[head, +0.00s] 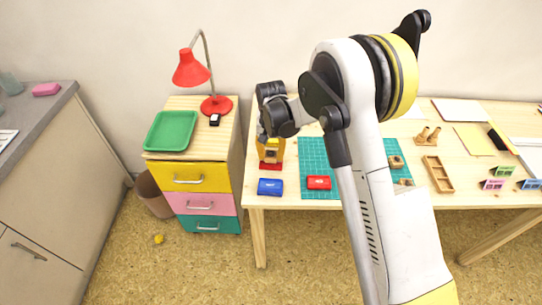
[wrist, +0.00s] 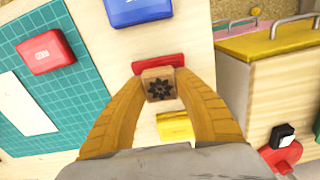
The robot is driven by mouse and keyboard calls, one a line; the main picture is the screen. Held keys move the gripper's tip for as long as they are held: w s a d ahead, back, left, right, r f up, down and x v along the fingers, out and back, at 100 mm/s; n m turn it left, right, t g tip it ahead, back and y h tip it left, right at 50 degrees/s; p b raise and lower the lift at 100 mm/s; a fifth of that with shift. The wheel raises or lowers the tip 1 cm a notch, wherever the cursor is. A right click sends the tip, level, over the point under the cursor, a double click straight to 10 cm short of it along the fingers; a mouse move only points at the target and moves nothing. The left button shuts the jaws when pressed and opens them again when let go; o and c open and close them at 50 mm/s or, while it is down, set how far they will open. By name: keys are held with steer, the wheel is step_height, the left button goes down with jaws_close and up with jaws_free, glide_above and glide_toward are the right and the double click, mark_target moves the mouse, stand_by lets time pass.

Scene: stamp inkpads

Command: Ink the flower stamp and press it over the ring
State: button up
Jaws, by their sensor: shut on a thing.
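The flower stamp is a small wooden block (wrist: 158,84) with a dark flower mark on its face. In the wrist view, my gripper (wrist: 158,92) has its two yellow fingers closed on either side of it. A red pad-like piece (wrist: 158,63) shows just past the block and is partly hidden by it; I cannot tell whether they touch. In the head view, my gripper (head: 270,153) is at the table's left end, above the red piece (head: 270,167). A white card (wrist: 20,108) lies on the green cutting mat (wrist: 85,95). No ring is visible on the part shown.
A blue inkpad (head: 270,187) is near the front edge, and a red inkpad (head: 318,183) is on the mat. A yellow pad (wrist: 174,125) lies close to my fingers. The drawer unit (head: 188,176) with a red lamp (head: 192,68) stands left. My arm covers the table's middle.

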mark_target(271, 154)
steer(key=shift+r, duration=0.3)
steer(key=shift+r+p, duration=1.6)
steer(key=shift+r, duration=1.1)
steer(key=o, duration=0.3)
steer(key=shift+c, duration=1)
